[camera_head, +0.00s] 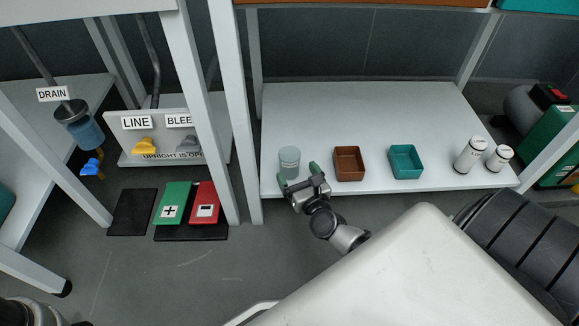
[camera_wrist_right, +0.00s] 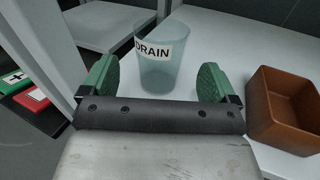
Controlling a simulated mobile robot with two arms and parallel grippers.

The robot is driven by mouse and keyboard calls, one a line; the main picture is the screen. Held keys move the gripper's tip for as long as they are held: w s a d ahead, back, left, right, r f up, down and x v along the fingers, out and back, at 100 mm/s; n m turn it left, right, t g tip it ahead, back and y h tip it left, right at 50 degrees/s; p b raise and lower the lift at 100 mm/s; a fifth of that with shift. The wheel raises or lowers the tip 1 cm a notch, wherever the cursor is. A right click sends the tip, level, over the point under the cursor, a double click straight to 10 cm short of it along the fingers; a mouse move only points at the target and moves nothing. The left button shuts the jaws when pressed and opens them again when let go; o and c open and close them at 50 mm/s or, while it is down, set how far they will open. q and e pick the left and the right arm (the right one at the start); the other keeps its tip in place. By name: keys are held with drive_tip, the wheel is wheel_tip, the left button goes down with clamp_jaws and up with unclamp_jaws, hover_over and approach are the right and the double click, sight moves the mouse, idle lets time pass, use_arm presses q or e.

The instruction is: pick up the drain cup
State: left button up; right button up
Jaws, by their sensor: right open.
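The drain cup (camera_head: 289,161) is a clear bluish cup standing upright at the left front of the white shelf. In the right wrist view the cup (camera_wrist_right: 160,68) carries a DRAIN label and stands ahead of the gap between my fingers. My right gripper (camera_head: 300,178) is open at the shelf's front edge, just in front of the cup. In the wrist view my right gripper (camera_wrist_right: 157,82) has its green finger pads on either side of the cup's line, with visible gaps to it. I cannot tell how far the cup reaches between the pads. My left gripper is not in view.
A brown bin (camera_head: 348,177) stands close right of the cup, then a teal bin (camera_head: 406,175) and two white bottles (camera_head: 470,155). A white shelf post (camera_head: 236,120) rises to the left. A DRAIN-labelled blue container (camera_head: 80,128) hangs at far left.

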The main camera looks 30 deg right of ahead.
sight(294, 168)
drive_tip(key=w, duration=0.1)
drive_tip(key=w+b, duration=0.1)
drive_tip(key=w, duration=0.2)
drive_tip(key=shift+w+d+f+b, duration=0.15)
drive_tip(key=shift+d+f+b, duration=0.05)
drive_tip(key=shift+d+b, duration=0.1)
drive_tip(key=shift+w+d, duration=0.1)
drive_tip(key=shift+w, duration=0.4)
drive_tip(key=c, duration=1)
drive_tip(key=shift+r, duration=0.1)
drive_tip(key=shift+r, duration=0.1)
